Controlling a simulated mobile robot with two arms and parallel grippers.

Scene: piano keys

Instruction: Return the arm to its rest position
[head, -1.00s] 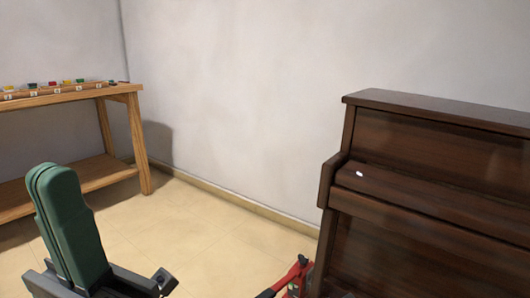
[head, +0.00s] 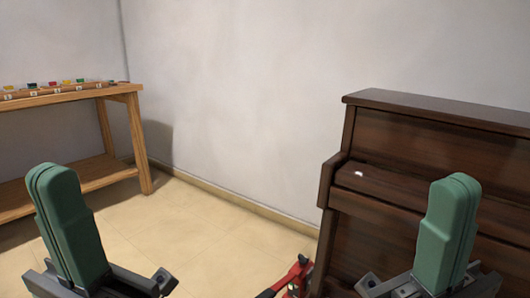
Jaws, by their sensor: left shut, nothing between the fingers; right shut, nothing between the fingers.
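My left gripper (head: 66,222) is at the lower left of the head view, with its green fingers together and pointing up. Nothing is held in it. My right gripper (head: 447,230) is at the lower right, in front of the piano, also with its green fingers together and empty. Both grippers stand upright at about the same height. The brown wooden piano (head: 432,129) fills the right side. Its lid looks closed and no keys show. The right gripper hides part of its front.
A wooden table (head: 119,90) with several small coloured items on it stands at the left by the wall. A small white object (head: 359,174) lies on the piano's lid. A red and black object (head: 290,278) is on the floor beside the piano. Tiled floor between is clear.

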